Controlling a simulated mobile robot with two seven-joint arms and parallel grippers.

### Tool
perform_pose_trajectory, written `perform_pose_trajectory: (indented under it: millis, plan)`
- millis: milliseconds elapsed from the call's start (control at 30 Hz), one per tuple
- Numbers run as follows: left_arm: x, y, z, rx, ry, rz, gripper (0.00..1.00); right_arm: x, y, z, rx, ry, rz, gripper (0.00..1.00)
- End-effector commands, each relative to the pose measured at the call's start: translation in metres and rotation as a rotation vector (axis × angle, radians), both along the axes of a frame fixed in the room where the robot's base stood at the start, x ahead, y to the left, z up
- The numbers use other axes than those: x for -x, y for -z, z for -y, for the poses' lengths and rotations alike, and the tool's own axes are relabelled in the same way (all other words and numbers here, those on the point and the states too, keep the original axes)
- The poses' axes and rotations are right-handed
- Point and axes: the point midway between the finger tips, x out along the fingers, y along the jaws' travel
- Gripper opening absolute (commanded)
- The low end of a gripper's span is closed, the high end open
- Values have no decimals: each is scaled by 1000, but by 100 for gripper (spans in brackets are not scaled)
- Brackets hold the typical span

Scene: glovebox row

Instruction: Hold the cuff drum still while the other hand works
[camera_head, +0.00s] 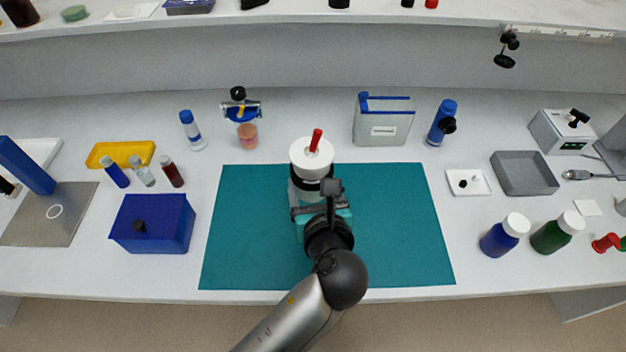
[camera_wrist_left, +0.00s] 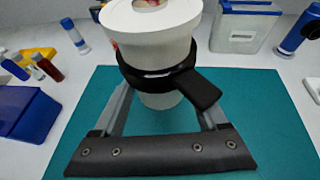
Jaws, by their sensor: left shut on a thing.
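The cuff drum (camera_head: 311,157) is a white cylinder with a wide white top and a black band lower down. It stands upright on the teal mat (camera_head: 400,225). The contact points are partly hidden. My right gripper is not in view.
A blue box (camera_head: 155,222) and a yellow tray (camera_head: 121,154) stand left of the mat. A grey container (camera_head: 383,122) stands behind it. A white dish (camera_head: 468,183), a grey tray (camera_head: 524,174) and two capped bottles (camera_head: 504,235) (camera_head: 557,232) are on the right. The mat's right half is clear.

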Motion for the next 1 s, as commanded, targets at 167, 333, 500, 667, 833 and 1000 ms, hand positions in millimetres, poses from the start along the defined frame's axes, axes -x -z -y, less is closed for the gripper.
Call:
perform_pose_trajectory:
  millis: [167,333,500,667,833,1000]
  plan:
    - [0,9,0,0,1,2,11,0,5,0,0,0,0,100]
    - [0,18,0,-1,0,2,11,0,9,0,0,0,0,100]
    - [0,27,0,0,0,1,11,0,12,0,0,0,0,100]
    - [0,35,0,-1,0,1,11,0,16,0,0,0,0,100]
    - [0,43,0,0,1,2,11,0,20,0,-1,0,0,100]
    - [0,52,0,-1,1,2,11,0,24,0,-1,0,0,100]
